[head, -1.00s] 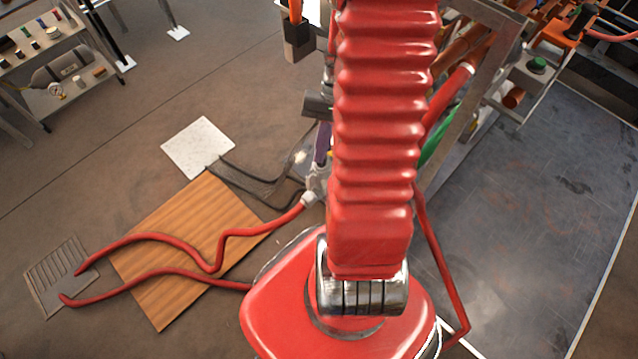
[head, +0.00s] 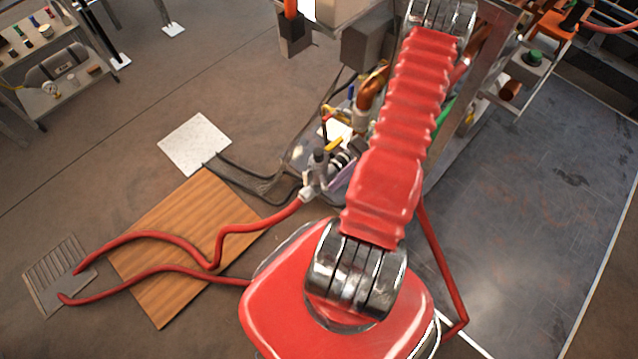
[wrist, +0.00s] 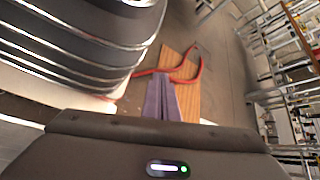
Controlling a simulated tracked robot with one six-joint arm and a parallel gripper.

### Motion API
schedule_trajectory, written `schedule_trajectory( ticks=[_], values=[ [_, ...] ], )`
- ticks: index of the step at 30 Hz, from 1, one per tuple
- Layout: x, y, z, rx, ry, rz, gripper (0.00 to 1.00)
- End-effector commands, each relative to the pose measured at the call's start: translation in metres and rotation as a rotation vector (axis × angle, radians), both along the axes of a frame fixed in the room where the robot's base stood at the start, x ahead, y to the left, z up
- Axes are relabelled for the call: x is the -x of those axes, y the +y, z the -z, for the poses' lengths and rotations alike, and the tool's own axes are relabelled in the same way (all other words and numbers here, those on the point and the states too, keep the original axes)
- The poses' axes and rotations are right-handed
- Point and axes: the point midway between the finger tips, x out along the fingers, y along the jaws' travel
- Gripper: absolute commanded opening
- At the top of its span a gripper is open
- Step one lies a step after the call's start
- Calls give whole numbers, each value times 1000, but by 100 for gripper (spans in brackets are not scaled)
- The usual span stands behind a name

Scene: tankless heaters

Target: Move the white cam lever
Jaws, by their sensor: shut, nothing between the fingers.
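My gripper (wrist: 163,80) shows in the wrist view as two purple-grey fingers lying together, shut and empty. They extend away from the dark wrist housing, with the wooden board (wrist: 187,85) and red hose (wrist: 146,72) beyond them. In the head view my arm crosses the middle and hides part of the pipework. I cannot clearly make out the white cam lever in either view. A pale fitting (head: 308,193) joins a red hose (head: 245,229) to the valve cluster (head: 330,160) left of my arm. Which parts of that cluster are levers is too small to tell.
The wooden board (head: 155,270), a white square plate (head: 194,144) and a floor grate (head: 58,277) lie at left. Dark cables (head: 240,180) run to the cluster. A metal frame (head: 483,75) stands behind my arm. Dark floor (head: 550,210) is clear at right.

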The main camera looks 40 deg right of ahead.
Motion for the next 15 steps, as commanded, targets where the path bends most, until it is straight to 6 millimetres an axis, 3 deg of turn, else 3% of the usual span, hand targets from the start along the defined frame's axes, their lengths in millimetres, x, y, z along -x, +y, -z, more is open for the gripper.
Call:
schedule_trajectory(
  ticks=[15],
  values=[
    [16, 9, 104, -192, -205, 283, 0]
  ],
)
